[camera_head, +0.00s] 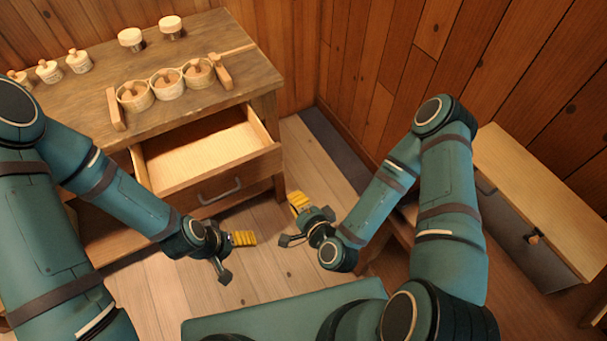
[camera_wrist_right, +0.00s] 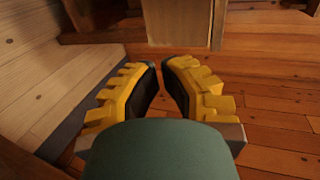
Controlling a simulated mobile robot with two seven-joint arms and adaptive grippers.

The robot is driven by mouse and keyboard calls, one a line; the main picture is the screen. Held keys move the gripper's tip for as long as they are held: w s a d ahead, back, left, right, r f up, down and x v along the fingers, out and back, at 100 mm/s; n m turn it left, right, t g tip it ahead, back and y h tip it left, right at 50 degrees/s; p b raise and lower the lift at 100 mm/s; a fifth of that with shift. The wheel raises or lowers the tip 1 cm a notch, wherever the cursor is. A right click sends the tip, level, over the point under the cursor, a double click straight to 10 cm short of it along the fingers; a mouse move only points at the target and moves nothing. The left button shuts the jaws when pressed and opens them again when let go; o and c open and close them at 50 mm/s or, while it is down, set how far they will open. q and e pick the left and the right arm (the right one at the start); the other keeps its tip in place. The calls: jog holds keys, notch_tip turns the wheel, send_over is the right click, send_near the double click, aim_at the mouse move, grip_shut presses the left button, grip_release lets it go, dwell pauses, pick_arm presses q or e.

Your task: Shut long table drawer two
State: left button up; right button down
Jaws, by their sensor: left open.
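The long wooden table (camera_head: 85,95) stands at the upper left of the head view. A drawer (camera_head: 222,177) in its front is pulled out and shows an empty pale interior. A grey bar handle (camera_head: 220,191) is on the drawer front. I cannot read a number on it. My left gripper (camera_head: 243,238) is open, in front of and below the drawer front, apart from it. My right gripper (camera_head: 299,202) is to the right of the drawer, empty and touching nothing. In the right wrist view (camera_wrist_right: 160,80) its yellow fingers are apart with floor showing between them.
Pots and spool-like pieces (camera_head: 165,84) stand on the tabletop, with jars (camera_head: 131,38) behind. Plank walls (camera_head: 390,70) close the back and right. A wooden cabinet (camera_head: 535,195) stands at the right, beyond my right arm. The floor (camera_head: 300,165) right of the drawer is clear.

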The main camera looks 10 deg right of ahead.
jog(key=b, duration=0.2)
send_near(272, 166)
jog(key=x, duration=0.6)
jog(key=shift+f, duration=0.45)
jog(key=shift+w+a, duration=0.25)
jog(key=shift+w, duration=0.5)
